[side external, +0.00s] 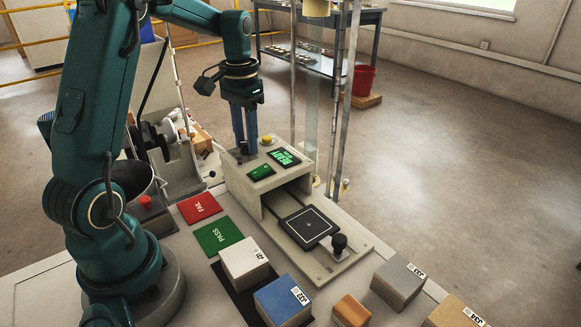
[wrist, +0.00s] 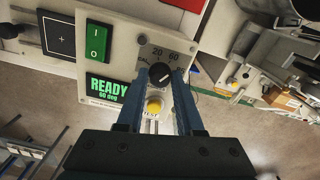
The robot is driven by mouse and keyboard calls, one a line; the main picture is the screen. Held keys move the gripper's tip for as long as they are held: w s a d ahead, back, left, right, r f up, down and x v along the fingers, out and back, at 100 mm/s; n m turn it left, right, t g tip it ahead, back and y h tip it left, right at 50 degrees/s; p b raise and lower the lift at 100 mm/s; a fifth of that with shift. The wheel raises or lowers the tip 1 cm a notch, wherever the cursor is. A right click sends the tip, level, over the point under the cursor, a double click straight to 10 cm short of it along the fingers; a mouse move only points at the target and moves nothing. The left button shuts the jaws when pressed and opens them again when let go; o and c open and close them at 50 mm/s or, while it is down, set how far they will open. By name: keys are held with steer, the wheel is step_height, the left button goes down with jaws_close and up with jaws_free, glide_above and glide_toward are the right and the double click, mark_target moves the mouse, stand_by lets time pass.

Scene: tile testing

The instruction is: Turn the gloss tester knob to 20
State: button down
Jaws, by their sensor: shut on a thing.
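The gloss tester (side external: 240,185) is a pale box on the bench, and its top panel also shows in the wrist view (wrist: 118,20). Its round black knob (wrist: 161,76) has a white mark that appears to slant toward the 60 label. The labels 20 and 60 are readable above the knob; others are partly covered. The green display (wrist: 107,88) reads READY, 60 deg. My gripper (wrist: 161,73) is shut on the knob, a blue finger on each side.
A yellow button (wrist: 154,106) sits close to the knob. A green switch (wrist: 97,40) is beside it. The tester's sample plate (side external: 309,226) has a black-knobbed handle (side external: 339,242). PASS (side external: 218,236) and FAIL (side external: 199,207) pads and several blocks lie nearby. Upright posts (side external: 349,100) stand behind.

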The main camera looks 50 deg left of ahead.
mark_target(246, 142)
steer(key=n, duration=0.5)
steer(key=shift+n, duration=0.3)
steer(key=n, duration=0.5)
steer(key=shift+n, duration=0.3)
steer(key=c, duration=0.6)
jaws_free()
steer(key=shift+o, duration=0.2)
steer(key=shift+r, duration=2.65)
